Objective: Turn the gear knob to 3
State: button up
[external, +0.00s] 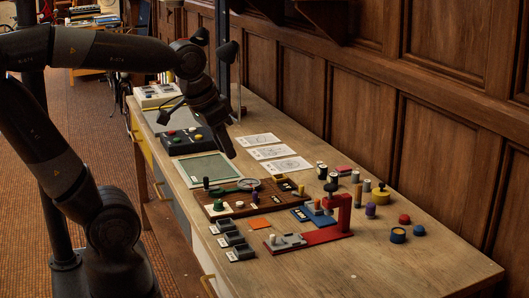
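A brown board (238,210) lies on the wooden table and carries several small controls. Among them are a dark upright knob (206,184), a green knob (218,205), a purple peg (255,196) and a round dial (249,184). I cannot tell which of these is the gear knob, and no numbers on them are readable. My gripper (229,153) points down above the table, behind the board and near the green-topped panel. It is dark and small here, so whether its fingers are open or shut does not show. No object is visible in it.
A red clamp-like stand (340,216) and a blue block (313,216) are to the board's right. A dark button box (188,139) and green panel (208,169) lie behind. Small grey bins (238,252) line the left edge. The front right table is mostly clear.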

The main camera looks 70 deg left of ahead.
jog(key=o, duration=0.4)
jog(key=w+a, duration=0.1)
jog(key=w+a+n+g, duration=0.1)
jog(key=w+a, duration=0.1)
jog(key=w+a+f+n+g, duration=0.1)
jog(key=a, duration=0.1)
jog(key=shift+w+a, duration=0.2)
jog(key=shift+w, duration=0.2)
jog(key=n+g+h, duration=0.4)
jog(key=n+g, duration=0.2)
send_over(218, 205)
jog(key=w+a, duration=0.4)
jog(key=a, duration=0.1)
notch_tip(218, 205, down, 16)
jog(key=x, duration=1)
jog(key=shift+d+f, duration=0.1)
jog(key=shift+f, duration=0.05)
jog(key=c, duration=1)
